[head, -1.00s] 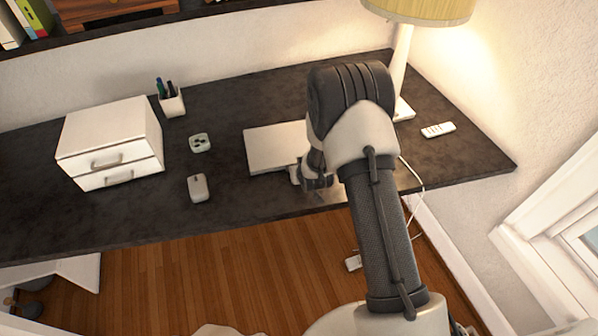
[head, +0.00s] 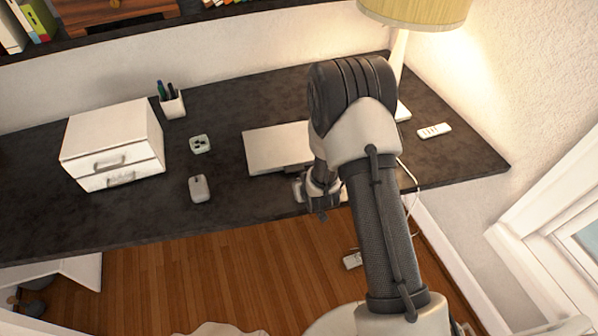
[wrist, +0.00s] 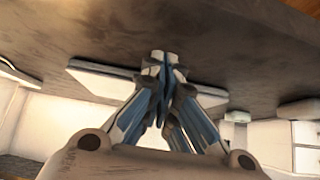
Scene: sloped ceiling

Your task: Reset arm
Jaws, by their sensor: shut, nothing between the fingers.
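My arm reaches forward over the dark desk in the head view and hides part of what lies behind it. My gripper (head: 322,205) points down near the desk's front edge, just in front of a flat white closed laptop-like slab (head: 275,148). In the wrist view my gripper (wrist: 165,62) has its fingers together with nothing between them. The white slab (wrist: 100,80) shows behind the fingers there. The arm hides the slab's right part in the head view.
The dark desk (head: 240,200) also carries a white drawer unit (head: 110,140), a pen cup (head: 172,105), a mouse (head: 199,188), a small dish-like item (head: 200,144), a lamp (head: 399,70) and a remote (head: 434,131). A shelf runs above. A window stands at right.

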